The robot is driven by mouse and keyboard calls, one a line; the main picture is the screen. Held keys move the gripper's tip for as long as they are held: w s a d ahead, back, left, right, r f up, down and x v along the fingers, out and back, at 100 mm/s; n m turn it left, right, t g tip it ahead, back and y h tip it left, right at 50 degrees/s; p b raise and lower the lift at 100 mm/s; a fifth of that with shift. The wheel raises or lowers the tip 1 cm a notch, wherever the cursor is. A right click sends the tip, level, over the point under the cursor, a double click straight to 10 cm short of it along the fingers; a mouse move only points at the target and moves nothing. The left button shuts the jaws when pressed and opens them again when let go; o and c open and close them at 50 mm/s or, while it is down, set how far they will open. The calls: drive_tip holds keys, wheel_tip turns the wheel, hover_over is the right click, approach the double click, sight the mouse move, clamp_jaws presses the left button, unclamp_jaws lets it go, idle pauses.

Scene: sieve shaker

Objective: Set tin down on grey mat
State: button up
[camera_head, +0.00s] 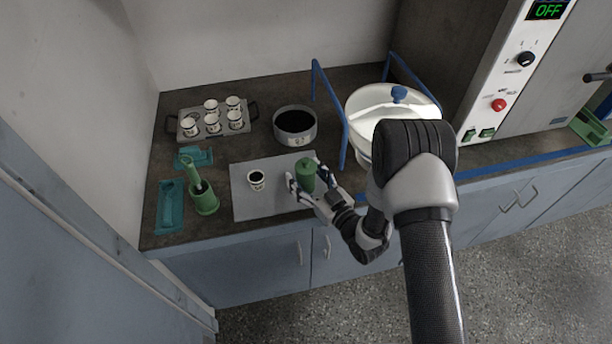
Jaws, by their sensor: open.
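A green tin (305,174) stands upright at the right part of the grey mat (243,204) and appears to rest on it. My gripper (303,184) is open, with one finger on the left of the tin and the other on its right. Whether either finger touches the tin cannot be told. The lower right of the tin is partly hidden by the gripper. A small white cup with dark contents (256,181) stands on the mat to the left of the tin.
A dark round sieve pan (295,126) stands behind the mat. A tray (250,118) of several cups is at the back left. A white-lidded shaker with blue posts (366,104) stands right.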

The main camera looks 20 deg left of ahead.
drive_tip(key=p+v, duration=0.3)
drive_tip(key=v, duration=0.9)
